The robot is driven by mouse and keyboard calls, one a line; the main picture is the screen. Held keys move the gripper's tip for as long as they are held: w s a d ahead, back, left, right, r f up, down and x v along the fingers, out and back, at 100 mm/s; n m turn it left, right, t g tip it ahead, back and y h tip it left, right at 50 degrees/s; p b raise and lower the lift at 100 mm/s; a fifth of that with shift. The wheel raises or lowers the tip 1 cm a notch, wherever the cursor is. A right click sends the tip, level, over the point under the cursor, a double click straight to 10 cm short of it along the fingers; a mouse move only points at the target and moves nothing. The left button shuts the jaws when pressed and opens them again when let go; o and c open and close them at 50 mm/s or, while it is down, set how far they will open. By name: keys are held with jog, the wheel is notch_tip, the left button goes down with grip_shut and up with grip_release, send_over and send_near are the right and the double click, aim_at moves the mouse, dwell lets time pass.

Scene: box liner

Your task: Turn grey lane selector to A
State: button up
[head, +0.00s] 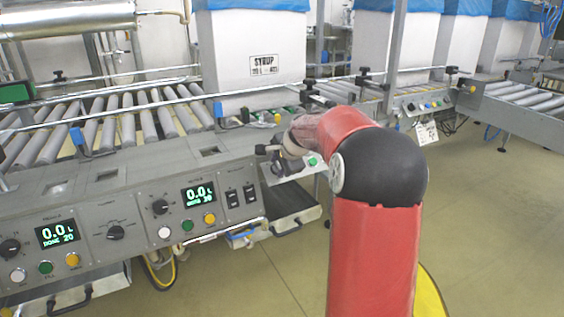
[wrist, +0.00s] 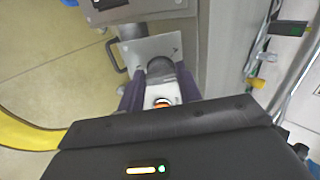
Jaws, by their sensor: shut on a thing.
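My gripper (head: 282,152) is at the small sloped grey panel (head: 296,170) at the right end of the long console in the head view. The wrist view shows my gripper (wrist: 159,78) with its two dark fingers closed on either side of a dark round knob (wrist: 160,66). The knob stands out from a grey plate (wrist: 146,46) and appears to be the lane selector. In the head view my arm and gripper hide the knob.
The long console carries two displays (head: 58,233) (head: 199,195) and several knobs and buttons. A roller conveyor (head: 150,122) runs behind it, bearing a white SYRUP box (head: 248,55) with a blue liner. An open drawer (head: 292,212) sits below the panel. The floor (head: 490,215) at right is clear.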

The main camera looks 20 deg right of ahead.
jog(key=n+b, duration=0.2)
jog(key=n, duration=0.1)
jog(key=n+b, duration=0.1)
jog(key=n, duration=0.1)
jog(key=shift+s+f, duration=0.15)
jog(key=shift+f, duration=0.1)
jog(key=shift+n+b, duration=0.75)
jog(key=shift+n, duration=0.95)
jog(key=shift+r, duration=0.1)
jog(key=o, duration=0.7)
jog(key=shift+r, duration=0.1)
jog(key=v, duration=0.8)
jog(key=shift+p, duration=0.4)
jog(key=shift+s, duration=0.1)
